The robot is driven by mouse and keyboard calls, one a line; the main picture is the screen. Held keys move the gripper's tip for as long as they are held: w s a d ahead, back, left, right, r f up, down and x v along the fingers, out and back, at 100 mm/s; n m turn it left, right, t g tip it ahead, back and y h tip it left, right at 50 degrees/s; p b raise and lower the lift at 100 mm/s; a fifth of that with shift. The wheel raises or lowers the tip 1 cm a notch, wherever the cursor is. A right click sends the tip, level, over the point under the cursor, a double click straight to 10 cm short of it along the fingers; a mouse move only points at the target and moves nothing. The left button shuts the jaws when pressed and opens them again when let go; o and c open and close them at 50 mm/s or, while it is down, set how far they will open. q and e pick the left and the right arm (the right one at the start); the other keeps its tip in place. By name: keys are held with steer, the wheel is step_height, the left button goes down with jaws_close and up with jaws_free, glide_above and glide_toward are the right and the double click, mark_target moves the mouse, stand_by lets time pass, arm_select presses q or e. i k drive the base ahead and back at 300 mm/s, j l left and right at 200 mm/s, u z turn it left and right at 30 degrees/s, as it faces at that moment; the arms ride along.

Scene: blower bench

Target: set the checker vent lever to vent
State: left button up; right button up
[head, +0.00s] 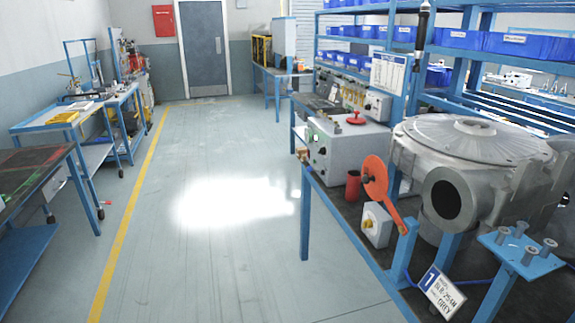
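A light grey box (345,150) with small knobs on its front stands on the bench right of centre. It may be the checker. A red handle or knob (355,118) sits on its top. An orange-red lever with a round disc (377,180) stands nearer, beside the big grey blower housing (455,180). I cannot tell which of these is the vent lever, and no vent marking is readable. Neither of my grippers is in view.
A small grey box with a yellow knob (376,224) and a red cup (353,184) are near the bench edge. A blue bolt stand (522,252) and a label card (441,292) are at the front right. Open floor (220,250) lies left of the bench.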

mark_target(309, 168)
steer(key=i+j+u, duration=0.25)
steer(key=i, duration=0.35)
steer(key=i+j+u, duration=0.3)
steer(key=i, duration=0.3)
steer(key=i+u, duration=0.25)
steer(key=i, duration=0.35)
